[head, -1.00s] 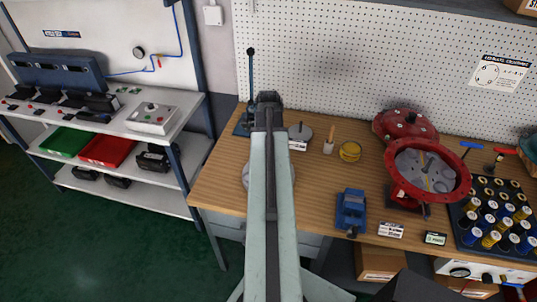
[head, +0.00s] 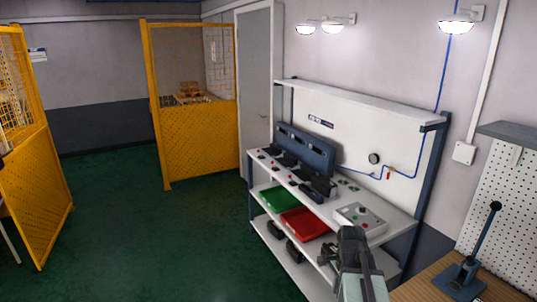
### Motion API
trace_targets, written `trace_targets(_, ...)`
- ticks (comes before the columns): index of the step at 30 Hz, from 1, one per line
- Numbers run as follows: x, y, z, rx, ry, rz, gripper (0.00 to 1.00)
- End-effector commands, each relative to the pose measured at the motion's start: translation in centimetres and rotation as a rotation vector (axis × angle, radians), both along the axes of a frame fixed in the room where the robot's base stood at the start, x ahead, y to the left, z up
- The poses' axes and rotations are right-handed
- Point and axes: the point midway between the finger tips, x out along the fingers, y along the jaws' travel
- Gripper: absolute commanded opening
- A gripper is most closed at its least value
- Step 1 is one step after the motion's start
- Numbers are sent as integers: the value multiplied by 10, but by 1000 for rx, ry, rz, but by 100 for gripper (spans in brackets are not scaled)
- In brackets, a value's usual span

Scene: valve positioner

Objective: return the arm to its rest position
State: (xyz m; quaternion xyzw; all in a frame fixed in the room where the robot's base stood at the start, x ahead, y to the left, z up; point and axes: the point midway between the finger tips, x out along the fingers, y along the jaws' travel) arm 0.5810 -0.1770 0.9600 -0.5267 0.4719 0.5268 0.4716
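My arm rises from the bottom edge of the head view, right of centre. Its grey end, my gripper (head: 352,240), shows in front of the white shelf rack's lower right part. The fingers are not clear, so I cannot tell if it is open or shut. I see nothing held in it.
A wooden bench (head: 425,284) with a lever press (head: 462,277) is at right. Yellow mesh fences (head: 200,143) stand left. Green floor (head: 150,235) is open.

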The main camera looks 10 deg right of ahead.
Motion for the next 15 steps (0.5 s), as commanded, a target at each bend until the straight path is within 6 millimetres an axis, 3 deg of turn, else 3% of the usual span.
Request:
trace_targets(1,5,37,0,0,0,120,37)
trace_targets(3,9,78,0,0,0,289,37)
trace_targets(9,1,174,0,0,1,834,37)
trace_targets(11,-3,182,0,0,1,976,37)
trace_targets(15,-8,179,0,0,0,1230,37)
